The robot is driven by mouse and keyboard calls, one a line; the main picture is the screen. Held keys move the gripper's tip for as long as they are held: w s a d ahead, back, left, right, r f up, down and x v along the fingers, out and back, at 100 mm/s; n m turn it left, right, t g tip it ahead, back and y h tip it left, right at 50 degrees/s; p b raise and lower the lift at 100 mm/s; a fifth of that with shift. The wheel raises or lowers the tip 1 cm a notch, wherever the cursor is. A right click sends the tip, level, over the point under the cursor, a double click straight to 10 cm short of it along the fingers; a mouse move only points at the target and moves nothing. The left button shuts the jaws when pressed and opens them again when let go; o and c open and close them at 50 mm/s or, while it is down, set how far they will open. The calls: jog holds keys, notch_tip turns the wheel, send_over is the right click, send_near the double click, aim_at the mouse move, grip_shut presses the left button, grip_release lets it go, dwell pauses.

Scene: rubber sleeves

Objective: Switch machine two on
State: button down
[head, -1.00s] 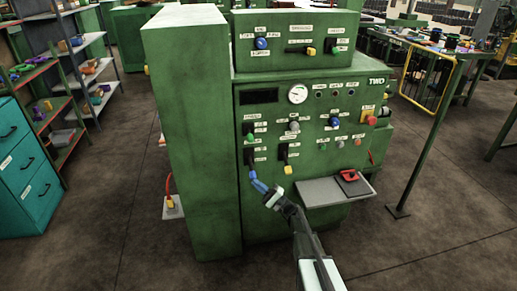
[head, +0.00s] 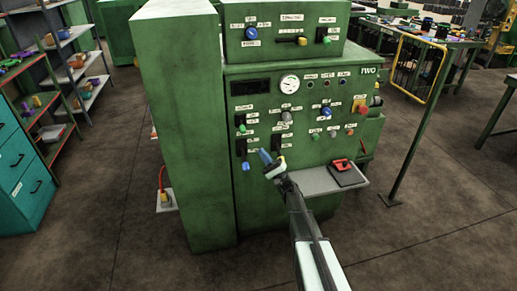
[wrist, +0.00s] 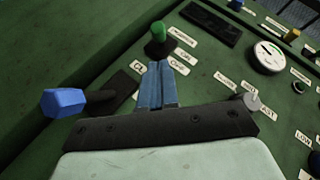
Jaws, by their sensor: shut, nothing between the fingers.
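Machine two (head: 300,150) is the green cabinet marked TWO, with gauge, switches and levers on its front. A green-knobbed lever (head: 242,128) is at the panel's left; in the wrist view its green knob (wrist: 158,30) points up, just beyond my fingertips. Below it is a blue-knobbed lever (head: 245,166); in the wrist view the blue knob (wrist: 64,102) is left of my fingers, apart from them. My gripper (head: 265,157) is shut and empty, with blue fingers (wrist: 156,86) before the panel.
A grey shelf (head: 325,180) with a red-handled item (head: 342,165) juts from the panel, right of my gripper. A tall green cabinet (head: 185,130) stands at the left of the panel. A red knob (head: 364,110) is at the panel's right. Floor in front is clear.

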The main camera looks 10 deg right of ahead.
jog(key=x, duration=0.9)
jog(key=shift+s+r, duration=0.1)
jog(key=shift+s, duration=0.1)
jog(key=shift+s+r+m+t+h, duration=0.15)
jog(key=shift+m+t+h, duration=0.15)
jog(key=shift+m+h, duration=0.75)
jog(key=shift+r+m+h, duration=0.15)
jog(key=shift+m+h, duration=0.3)
jog(key=shift+m, duration=0.1)
jog(key=s+d+m+g+h, duration=0.1)
jog(key=s+d+m+h, duration=0.3)
jog(key=s, duration=0.5)
jog(key=shift+s+d+r+m+h, duration=0.3)
jog(key=shift+d+r, duration=0.1)
jog(key=shift+d, duration=0.15)
